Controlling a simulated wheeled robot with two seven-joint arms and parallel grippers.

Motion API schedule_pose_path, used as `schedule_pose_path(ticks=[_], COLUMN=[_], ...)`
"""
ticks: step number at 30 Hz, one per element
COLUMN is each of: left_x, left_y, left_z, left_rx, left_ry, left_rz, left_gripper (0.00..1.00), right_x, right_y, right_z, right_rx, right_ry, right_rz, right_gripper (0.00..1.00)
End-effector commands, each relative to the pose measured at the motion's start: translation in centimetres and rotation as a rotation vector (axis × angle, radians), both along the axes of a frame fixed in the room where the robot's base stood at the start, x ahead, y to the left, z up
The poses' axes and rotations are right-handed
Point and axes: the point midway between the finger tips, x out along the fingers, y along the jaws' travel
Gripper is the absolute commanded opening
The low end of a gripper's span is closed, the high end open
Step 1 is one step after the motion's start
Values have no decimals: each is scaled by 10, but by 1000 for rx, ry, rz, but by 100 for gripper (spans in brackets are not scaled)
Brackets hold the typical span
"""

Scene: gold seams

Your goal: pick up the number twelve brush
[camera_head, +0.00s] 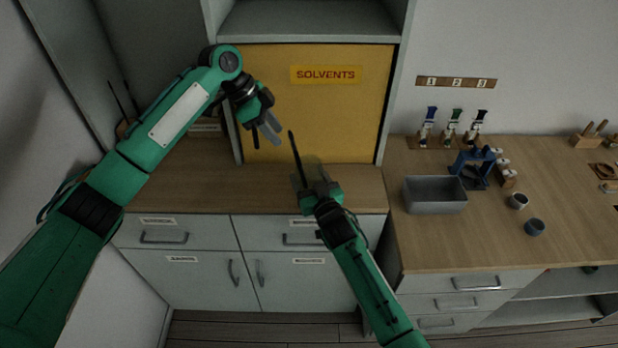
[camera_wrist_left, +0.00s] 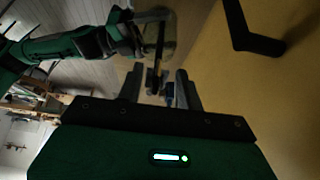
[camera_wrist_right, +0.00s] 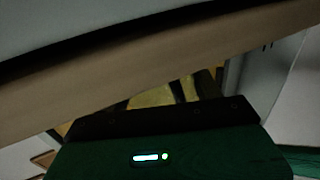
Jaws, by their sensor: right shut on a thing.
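My right gripper (camera_head: 308,182) is shut on a thin dark stick-like thing (camera_head: 295,150), which points up in front of the counter and yellow cabinet door. It may be the brush, but no number twelve is readable on it. A pale, see-through shape surrounds its lower part; I cannot tell what that is. My left gripper (camera_head: 268,132) is open and empty, up and to the left of the dark thing, with a gap between its fingers (camera_wrist_left: 158,92). In the left wrist view the dark thing (camera_wrist_left: 154,72) shows beyond these fingers. The right wrist view is too dark to show the hold clearly.
The yellow solvents door (camera_head: 340,115) stands behind both grippers, with a dark handle (camera_wrist_left: 250,38) close to the left one. A grey bin (camera_head: 435,203), a blue device (camera_head: 474,170) and cups (camera_head: 535,227) stand on the right counter. Dark sticks (camera_head: 118,100) stand at far left.

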Motion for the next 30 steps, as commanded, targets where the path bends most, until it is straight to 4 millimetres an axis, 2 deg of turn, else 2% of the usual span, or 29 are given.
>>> schedule_pose_path(ticks=[7, 15, 22, 26, 30], left_x=[0, -1, -3, -4, -4], left_y=[-10, -33, -40, -40, -40], left_z=[12, 52, 78, 74, 50], left_rx=[62, 312, 464, 494, 496], left_ry=[27, 94, 105, 107, 108], left_rz=[20, 145, 255, 277, 279], left_gripper=[36, 36, 36, 36, 36], right_x=[0, 0, 0, 0, 0], right_y=[0, 0, 0, 0, 0], right_z=[0, 0, -1, -1, 0], right_rx=[0, 0, 0, 0, 0], right_ry=[1, 1, 1, 1, 1], right_rz=[0, 0, 0, 0, 0], right_gripper=[36, 36, 36, 36, 36])
